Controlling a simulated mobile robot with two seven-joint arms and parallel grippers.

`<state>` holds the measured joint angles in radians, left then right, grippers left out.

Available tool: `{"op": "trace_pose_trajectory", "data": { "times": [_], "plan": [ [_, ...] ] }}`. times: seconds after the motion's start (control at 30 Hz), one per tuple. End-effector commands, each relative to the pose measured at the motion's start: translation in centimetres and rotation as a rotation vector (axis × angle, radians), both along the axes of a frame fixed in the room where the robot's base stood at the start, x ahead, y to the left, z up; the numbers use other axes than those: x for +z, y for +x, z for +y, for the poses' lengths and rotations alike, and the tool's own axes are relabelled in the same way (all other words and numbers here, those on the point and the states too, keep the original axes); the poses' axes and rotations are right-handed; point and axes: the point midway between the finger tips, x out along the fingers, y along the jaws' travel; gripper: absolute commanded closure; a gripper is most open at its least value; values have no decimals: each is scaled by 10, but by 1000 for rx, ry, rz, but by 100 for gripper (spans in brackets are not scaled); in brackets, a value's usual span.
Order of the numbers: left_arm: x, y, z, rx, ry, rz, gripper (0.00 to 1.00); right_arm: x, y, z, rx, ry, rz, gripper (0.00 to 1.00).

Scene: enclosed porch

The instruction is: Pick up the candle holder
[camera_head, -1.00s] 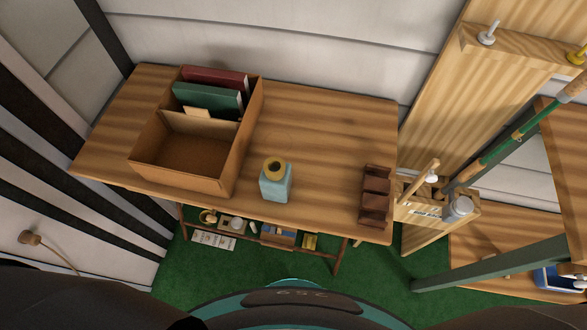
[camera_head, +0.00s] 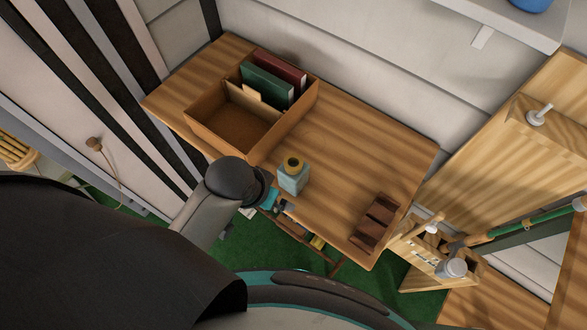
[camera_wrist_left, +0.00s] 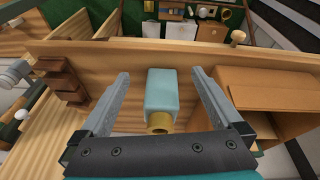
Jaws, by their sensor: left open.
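The candle holder appears to be the light blue, square-bodied piece with a round gold top (camera_head: 293,177), standing upright near the front edge of the wooden table (camera_head: 345,150). In the left wrist view the blue body (camera_wrist_left: 162,92) shows between my two grey fingers, with a gap on each side. My left gripper (camera_wrist_left: 158,82) is open and empty. In the head view my left arm comes in from the left and its wrist is just left of the blue piece, partly hiding the table edge; the fingertips are hard to make out. My right gripper is not in view.
A cardboard box (camera_head: 192,119) with red and green books stands left of the blue piece. A dark wooden rack (camera_head: 378,222) sits at the table's right end. The tabletop between is clear. A lower shelf holds small items. A wooden caddy (camera_head: 428,262) stands further right.

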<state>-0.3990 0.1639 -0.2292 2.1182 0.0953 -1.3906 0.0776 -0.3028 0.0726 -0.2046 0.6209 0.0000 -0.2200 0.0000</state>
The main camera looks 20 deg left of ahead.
Motion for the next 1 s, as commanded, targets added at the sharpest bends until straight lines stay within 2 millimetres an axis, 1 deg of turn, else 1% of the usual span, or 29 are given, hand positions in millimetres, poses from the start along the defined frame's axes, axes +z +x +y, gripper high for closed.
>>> {"op": "trace_pose_trajectory", "data": {
  "times": [0.03,0.1,0.2,0.3,0.4,0.47,0.57,0.8,0.9,1.0],
  "plan": [
    [37,15,-15,-34,-33,-29,0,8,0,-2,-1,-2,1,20],
    [59,23,-33,-75,-67,-21,0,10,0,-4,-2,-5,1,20],
    [77,32,-53,-130,-95,-2,0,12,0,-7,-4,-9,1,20],
    [89,40,-66,-178,-100,29,0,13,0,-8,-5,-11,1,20],
    [94,47,-73,-214,-82,71,0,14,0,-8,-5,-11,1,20],
    [96,52,-72,-227,-61,99,0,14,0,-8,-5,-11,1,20],
    [98,61,-66,-232,-14,147,0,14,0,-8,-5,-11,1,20],
    [104,81,-38,-176,102,241,0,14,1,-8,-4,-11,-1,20],
    [106,86,-29,-154,128,261,0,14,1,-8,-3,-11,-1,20],
    [104,87,-25,-144,141,270,0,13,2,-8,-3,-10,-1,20]
  ]
}}
